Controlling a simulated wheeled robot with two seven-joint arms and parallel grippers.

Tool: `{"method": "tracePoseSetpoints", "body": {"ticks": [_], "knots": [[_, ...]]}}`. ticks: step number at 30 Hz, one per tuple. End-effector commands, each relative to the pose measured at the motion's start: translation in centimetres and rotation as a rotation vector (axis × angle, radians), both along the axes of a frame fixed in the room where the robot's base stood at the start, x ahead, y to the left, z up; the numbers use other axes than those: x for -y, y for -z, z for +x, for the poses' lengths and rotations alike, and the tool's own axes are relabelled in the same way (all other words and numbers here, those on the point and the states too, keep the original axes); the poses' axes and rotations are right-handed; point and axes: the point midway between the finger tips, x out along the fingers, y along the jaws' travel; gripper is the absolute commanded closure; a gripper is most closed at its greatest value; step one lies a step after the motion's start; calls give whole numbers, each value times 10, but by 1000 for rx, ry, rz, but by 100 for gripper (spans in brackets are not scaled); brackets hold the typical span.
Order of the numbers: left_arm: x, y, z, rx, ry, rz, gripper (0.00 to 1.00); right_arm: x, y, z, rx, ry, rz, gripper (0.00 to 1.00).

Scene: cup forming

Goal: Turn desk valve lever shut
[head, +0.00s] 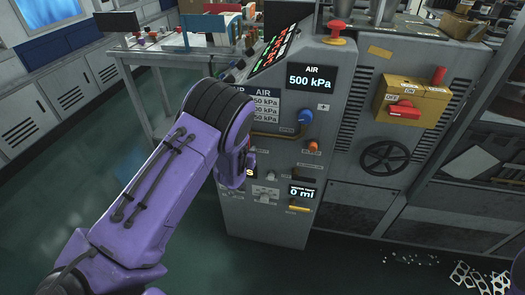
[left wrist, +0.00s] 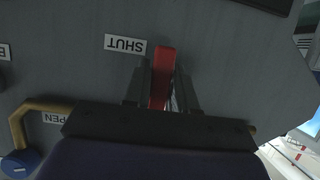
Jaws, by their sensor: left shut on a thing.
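The red desk valve lever (left wrist: 164,60) is between the two dark fingers of my left gripper (left wrist: 161,74) in the left wrist view. The fingers are closed on its sides. A white SHUT label (left wrist: 125,44) is beside the lever on the grey panel. A partly hidden label ending in PEN (left wrist: 54,118) is near a brass pipe (left wrist: 32,104). In the head view my purple left arm reaches the front of the grey console (head: 270,215); its wrist hides most of the lever area. My right gripper is not in view.
The console carries a blue knob (head: 305,117), an orange knob (head: 310,145) and an AIR 500 kPa display (head: 311,78). To the right are a black handwheel (head: 385,157) and a yellow box (head: 412,100) with a red switch. Open green floor (head: 215,265) lies in front.

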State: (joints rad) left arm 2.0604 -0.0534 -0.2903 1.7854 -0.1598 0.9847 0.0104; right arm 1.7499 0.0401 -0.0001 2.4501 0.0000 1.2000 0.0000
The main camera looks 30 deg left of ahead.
Motion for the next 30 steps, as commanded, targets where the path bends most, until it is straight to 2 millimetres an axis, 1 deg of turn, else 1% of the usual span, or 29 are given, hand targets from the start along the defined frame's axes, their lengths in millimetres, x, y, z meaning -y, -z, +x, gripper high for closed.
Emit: {"method": "tracePoseSetpoints", "body": {"ticks": [5,15,16,17,18,26,28,30], "knots": [[-8,1,-5,-7,-11,17,100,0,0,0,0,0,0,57],[-8,1,-5,-8,-11,19,100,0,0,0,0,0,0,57],[-8,1,-5,-8,-11,19,68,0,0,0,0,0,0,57],[-8,1,-5,-8,-11,19,58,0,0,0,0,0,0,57],[-8,1,-5,-8,-11,19,53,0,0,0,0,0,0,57],[-7,0,-5,-6,-9,17,53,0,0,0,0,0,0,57],[-5,-1,-8,-7,-9,16,53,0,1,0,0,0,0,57],[-2,-5,-18,-7,-9,16,53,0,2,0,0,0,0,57]]}}
